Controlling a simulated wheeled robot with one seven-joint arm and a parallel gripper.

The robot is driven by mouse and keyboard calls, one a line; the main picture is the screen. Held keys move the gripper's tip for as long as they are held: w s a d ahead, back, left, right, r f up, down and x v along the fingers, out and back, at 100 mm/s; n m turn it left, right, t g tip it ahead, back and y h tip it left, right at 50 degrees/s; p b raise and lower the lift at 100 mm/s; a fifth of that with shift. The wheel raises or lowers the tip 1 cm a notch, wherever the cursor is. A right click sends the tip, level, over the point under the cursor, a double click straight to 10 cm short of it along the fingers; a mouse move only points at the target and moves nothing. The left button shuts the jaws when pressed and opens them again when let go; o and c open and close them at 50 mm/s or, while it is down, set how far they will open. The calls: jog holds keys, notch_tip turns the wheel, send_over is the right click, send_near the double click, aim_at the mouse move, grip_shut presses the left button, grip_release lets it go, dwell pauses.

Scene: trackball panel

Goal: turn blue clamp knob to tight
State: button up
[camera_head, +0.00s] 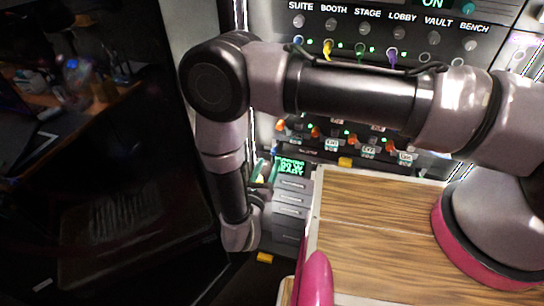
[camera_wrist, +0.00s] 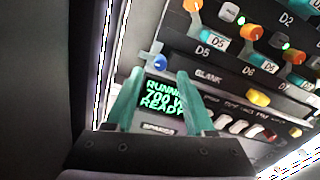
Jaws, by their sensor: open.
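A small blue knob (camera_wrist: 159,62) shows in the wrist view at the left end of the dark strip marked BLANK, just above a green-lit screen (camera_wrist: 163,96). I take it for the clamp knob; no clamp label is readable. My gripper (camera_wrist: 160,74) has two green fingers, spread apart with nothing held between them. The knob appears between the fingertips in the picture, apparently beyond them; I cannot tell the distance or any contact.
Orange knobs (camera_wrist: 278,32) and a yellow knob (camera_wrist: 257,97) are near on the panel. White and red switches (camera_wrist: 237,128) sit below the strip. A wood-topped surface (camera_head: 370,240) stands right of my forearm. My arm crosses and hides part of the upper panel (camera_head: 380,25).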

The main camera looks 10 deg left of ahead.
aim_at(273, 154)
jog(key=shift+w+d, duration=0.15)
jog(key=shift+w, duration=1.95)
grip_shut()
